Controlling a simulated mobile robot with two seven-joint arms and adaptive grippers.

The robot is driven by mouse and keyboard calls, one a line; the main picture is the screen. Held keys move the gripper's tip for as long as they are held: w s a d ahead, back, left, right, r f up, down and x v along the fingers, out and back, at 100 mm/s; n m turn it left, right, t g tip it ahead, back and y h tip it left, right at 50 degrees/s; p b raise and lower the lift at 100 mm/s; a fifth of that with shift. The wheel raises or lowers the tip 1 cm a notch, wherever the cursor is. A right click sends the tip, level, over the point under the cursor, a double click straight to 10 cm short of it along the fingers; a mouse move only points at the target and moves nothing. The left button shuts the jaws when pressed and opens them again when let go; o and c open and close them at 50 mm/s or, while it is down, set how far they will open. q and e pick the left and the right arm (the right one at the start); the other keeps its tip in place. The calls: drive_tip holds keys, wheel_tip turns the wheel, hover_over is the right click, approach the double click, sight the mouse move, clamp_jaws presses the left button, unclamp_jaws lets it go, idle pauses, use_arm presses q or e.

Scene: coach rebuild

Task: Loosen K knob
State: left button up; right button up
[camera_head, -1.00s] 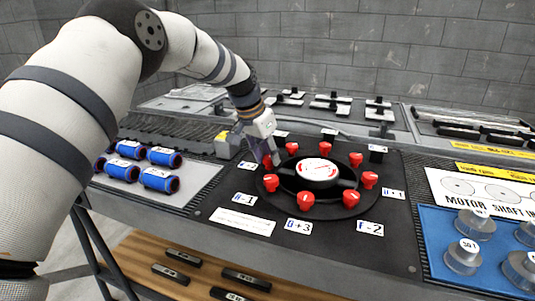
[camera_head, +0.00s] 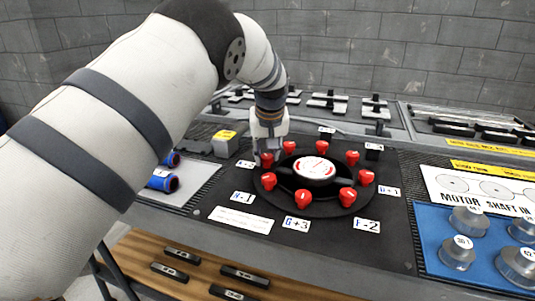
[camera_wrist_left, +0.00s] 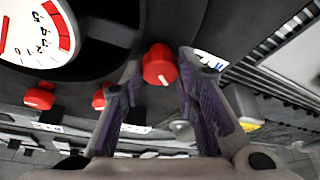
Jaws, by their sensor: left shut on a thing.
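A black round plate carries a ring of several red knobs around a white dial (camera_head: 315,169) in the head view. My left gripper (camera_head: 268,147) comes down from above on the red knob (camera_head: 267,160) at the ring's back left. In the left wrist view this red knob (camera_wrist_left: 159,63) sits between the purple-padded fingers, and the gripper (camera_wrist_left: 157,82) is shut on it. A white mark shows on the knob's front. I cannot read the label beside it, so I cannot tell its letter. My right gripper is not in view.
Other red knobs stand close by, such as the front-left one (camera_head: 268,181). Labels read G+3 (camera_head: 296,224) and F-2 (camera_head: 367,226). Blue cylinders (camera_head: 163,180) lie at the left, partly hidden by my arm. A blue tray (camera_head: 437,272) with metal parts is at the right.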

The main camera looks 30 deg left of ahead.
use_arm(q)
drive_tip(key=n, duration=0.1)
drive_tip(key=f+n+g+b, duration=0.1)
drive_tip(key=shift+w+d+n+y, duration=0.1)
drive_tip(key=shift+n+y, duration=0.3)
drive_tip(key=shift+n+g+b, duration=0.4)
drive_tip(key=shift+n+b, duration=0.45)
drive_tip(key=shift+n, duration=0.35)
drive_tip(key=shift+r+n+g+y+b, duration=0.25)
drive_tip(key=shift+n+b, duration=0.25)
drive_tip(key=shift+n, duration=0.3)
drive_tip(key=shift+r+n+g+y+b, duration=0.15)
drive_tip(key=shift+n+g+b, duration=0.3)
drive_tip(key=shift+n, duration=0.35)
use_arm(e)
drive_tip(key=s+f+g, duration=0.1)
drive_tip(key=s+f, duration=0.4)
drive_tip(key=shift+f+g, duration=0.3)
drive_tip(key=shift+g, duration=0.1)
use_arm(q)
drive_tip(key=o, duration=1.1)
drive_tip(key=shift+r, duration=0.1)
drive_tip(key=v, duration=0.7)
